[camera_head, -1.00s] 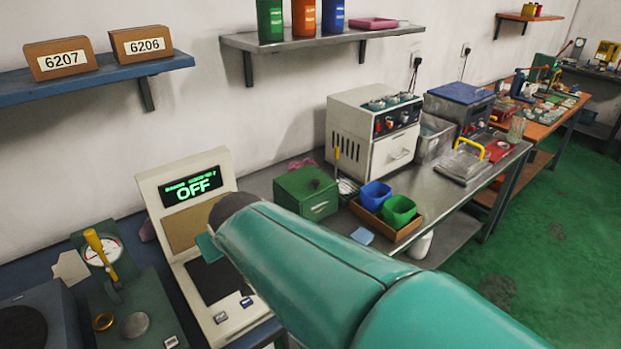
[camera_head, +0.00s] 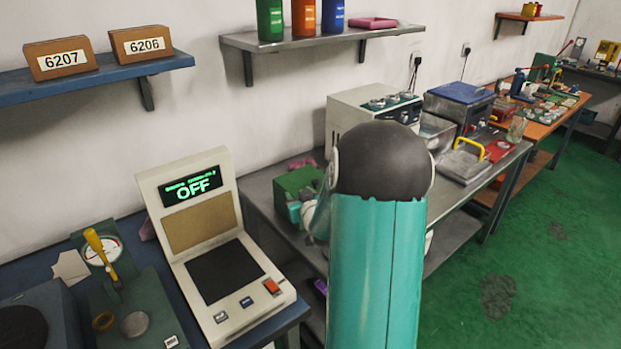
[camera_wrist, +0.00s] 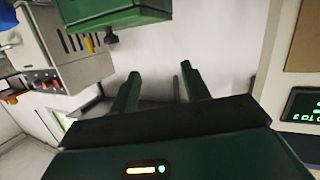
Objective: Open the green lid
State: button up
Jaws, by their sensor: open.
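The green box with its green lid (camera_head: 297,180) stands on the steel bench in the head view, partly covered by my arm. In the wrist view the picture is turned over: the green lid (camera_wrist: 120,19) is at the top, with its dark knob (camera_wrist: 111,38) pointing down in the picture. The lid looks closed on the box. My gripper (camera_wrist: 160,76) is open and empty, its two fingers apart. The fingers are clear of the lid and knob, which lie beyond and to the left of them in the wrist view. My arm hides the gripper's fingers in the head view.
A scale-like console (camera_head: 211,240) reading OFF stands left of the box. A white oven-like unit (camera_head: 350,112) is behind to the right, and also shows in the wrist view (camera_wrist: 75,60). A shelf with coloured bottles (camera_head: 290,42) is above. My arm hides the bench's front.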

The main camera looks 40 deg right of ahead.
jog(key=m+t+h, duration=0.2)
send_near(315, 181)
jog(key=x, duration=1.2)
jog(key=shift+s+d+f, duration=0.1)
jog(key=shift+d, duration=0.05)
jog(key=shift+c, duration=0.5)
grip_shut()
